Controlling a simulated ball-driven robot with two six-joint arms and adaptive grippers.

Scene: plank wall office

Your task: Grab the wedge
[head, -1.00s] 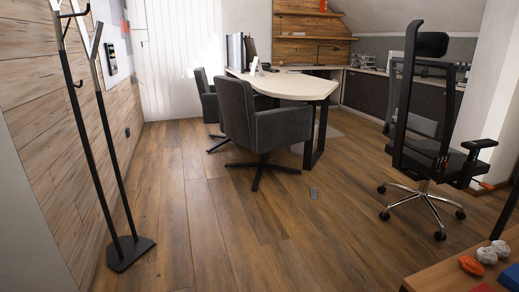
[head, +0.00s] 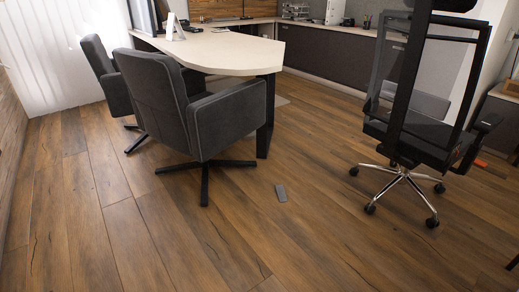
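A small flat grey piece (head: 281,193) lies on the wooden floor, right of the nearer grey armchair and in front of the desk leg. It may be the wedge, but its shape is too small to tell for sure. Nothing touches it. Neither of my grippers is in view.
Two grey armchairs (head: 172,95) stand at the pale desk (head: 225,50). A black mesh office chair (head: 425,95) on a chrome wheeled base stands at the right. A small orange thing (head: 480,163) shows beyond it. The plank floor (head: 200,245) in front is clear.

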